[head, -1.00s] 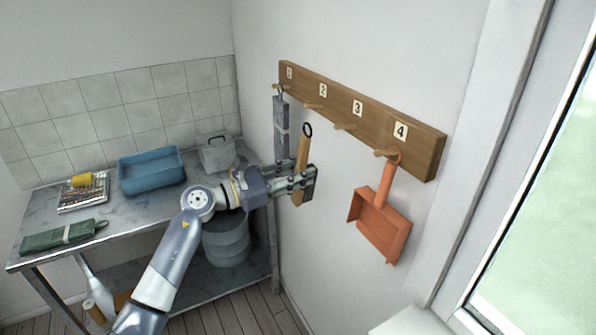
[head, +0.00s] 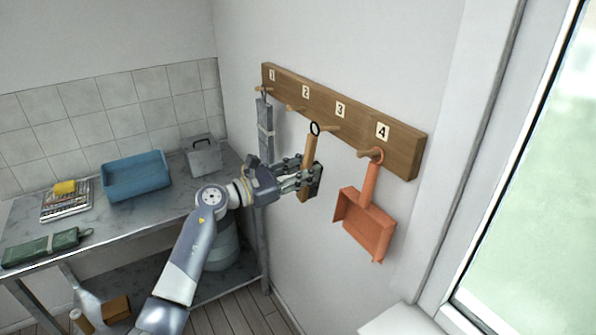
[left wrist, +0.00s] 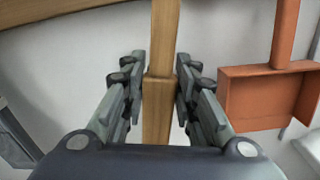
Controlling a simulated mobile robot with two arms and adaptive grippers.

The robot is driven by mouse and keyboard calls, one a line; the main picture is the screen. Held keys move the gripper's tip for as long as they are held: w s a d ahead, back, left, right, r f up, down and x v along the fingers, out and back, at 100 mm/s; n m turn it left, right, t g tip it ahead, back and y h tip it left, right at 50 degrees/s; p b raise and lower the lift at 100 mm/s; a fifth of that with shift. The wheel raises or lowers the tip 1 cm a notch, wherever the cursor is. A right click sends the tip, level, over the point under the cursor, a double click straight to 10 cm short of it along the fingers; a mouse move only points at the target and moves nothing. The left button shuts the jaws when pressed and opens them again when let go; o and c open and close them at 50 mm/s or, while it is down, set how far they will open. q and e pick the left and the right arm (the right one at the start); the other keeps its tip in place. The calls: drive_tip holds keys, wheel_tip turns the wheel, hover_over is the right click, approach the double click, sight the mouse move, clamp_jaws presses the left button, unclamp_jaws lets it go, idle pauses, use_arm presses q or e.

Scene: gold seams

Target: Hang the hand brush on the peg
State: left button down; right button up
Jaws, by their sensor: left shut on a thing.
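The hand brush (head: 310,150) has a wooden handle with a black ring at its top. My left gripper (head: 312,178) is shut on the handle and holds it roughly upright, ring up, in front of the wall. In the left wrist view the handle (left wrist: 160,60) stands between the two fingers. The ring overlaps the tip of the peg under number 3 (head: 329,127); I cannot tell whether it is around the peg or in front of it. The brush's lower part is largely hidden by the fingers. My right gripper is out of view.
The wooden rail (head: 350,105) carries numbered pegs. An orange dustpan (head: 366,225) hangs from peg 4, close right of the brush. A grey tool (head: 265,130) hangs from peg 1. A table (head: 150,215) at left holds a blue tub (head: 137,178) and other items. A window is at right.

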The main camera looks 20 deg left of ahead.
use_arm(q)
drive_tip(key=shift+x, duration=1.6)
drive_tip(key=shift+w+d+f+b, duration=0.35)
drive_tip(key=shift+w+f+b, duration=0.2)
drive_tip(key=shift+b, duration=0.55)
drive_tip(key=c, duration=1.2)
unclamp_jaws()
